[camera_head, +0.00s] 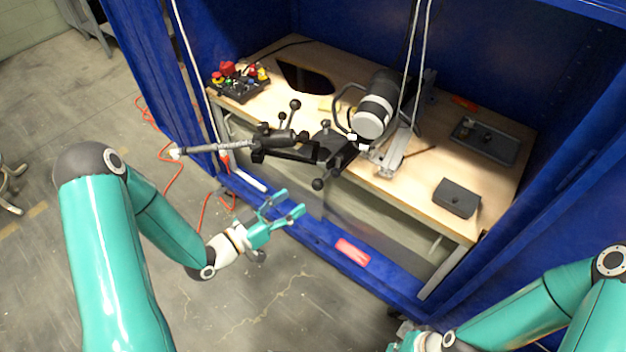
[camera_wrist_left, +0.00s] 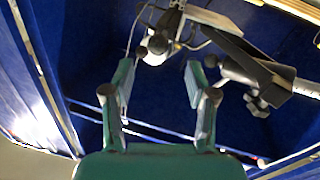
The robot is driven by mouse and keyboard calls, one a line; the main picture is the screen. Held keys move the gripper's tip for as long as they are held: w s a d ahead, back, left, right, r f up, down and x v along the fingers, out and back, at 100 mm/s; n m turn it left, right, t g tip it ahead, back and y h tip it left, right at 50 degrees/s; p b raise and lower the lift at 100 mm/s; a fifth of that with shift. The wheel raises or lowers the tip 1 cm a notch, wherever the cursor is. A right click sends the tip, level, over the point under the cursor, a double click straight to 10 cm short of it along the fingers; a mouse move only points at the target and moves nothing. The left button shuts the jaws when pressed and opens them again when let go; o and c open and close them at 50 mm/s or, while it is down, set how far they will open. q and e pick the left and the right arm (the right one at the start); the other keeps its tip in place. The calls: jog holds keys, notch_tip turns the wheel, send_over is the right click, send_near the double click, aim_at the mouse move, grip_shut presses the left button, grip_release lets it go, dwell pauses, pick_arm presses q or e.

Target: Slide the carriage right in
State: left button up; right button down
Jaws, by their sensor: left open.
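What looks like the carriage (camera_head: 328,150) is a black clamp assembly with round knobs at the front edge of the wooden bench. A black arm with a grey rod (camera_head: 215,146) reaches left from it. Behind it stands a grey-and-white cylindrical thruster (camera_head: 375,105) beside a metal rail (camera_head: 393,158). My left gripper (camera_head: 292,202) is open and empty, in front of and below the clamp, apart from it. In the left wrist view, its fingers (camera_wrist_left: 160,75) are spread with nothing between them; black parts show beyond. My right gripper (camera_head: 402,338) is partly cut off at the bottom edge.
The bench (camera_head: 415,205) stands inside a blue-walled enclosure. A control box with coloured buttons (camera_head: 238,82) is at back left. A dark tray (camera_head: 487,140) and a grey box (camera_head: 457,197) are at right. White cables hang above; an orange cable (camera_head: 172,170) lies at left.

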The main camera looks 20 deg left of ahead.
aim_at(318, 182)
pick_arm(q)
jog(key=p+x, duration=0.1)
jog(key=x, duration=0.8)
jog(key=shift+w+d, duration=0.1)
pick_arm(e)
notch_tip(318, 182, up, 2)
pick_arm(q)
jog(key=shift+c, duration=0.3)
